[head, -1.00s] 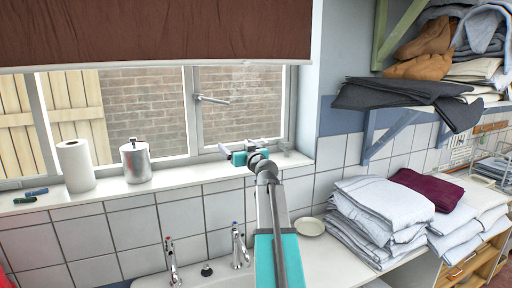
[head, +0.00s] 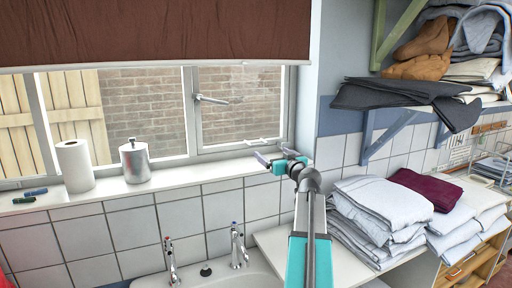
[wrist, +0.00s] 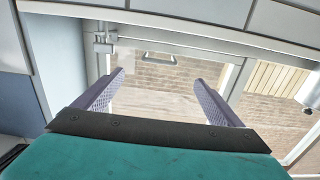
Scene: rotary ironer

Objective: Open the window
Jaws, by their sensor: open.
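The window's right-hand pane (head: 240,105) has a white frame and looks closed in the head view. A metal lever handle (head: 211,99) is on the pane frame's left side, pointing right. A small pale bar-like fitting (head: 262,141) is low on the frame. My gripper (head: 272,156) is open and empty just above the sill, below and right of the handle. In the wrist view the window appears upside down, and a bracket-shaped fitting (wrist: 158,58) shows beyond and between my open fingers (wrist: 158,77). Whether a finger touches the frame cannot be told.
A white sill (head: 120,190) carries a paper roll (head: 75,166) and a metal canister (head: 135,160). A brown blind (head: 150,32) hangs above. Two taps (head: 238,247) and a sink are below. Folded laundry (head: 375,210) and a loaded shelf (head: 405,92) are at the right.

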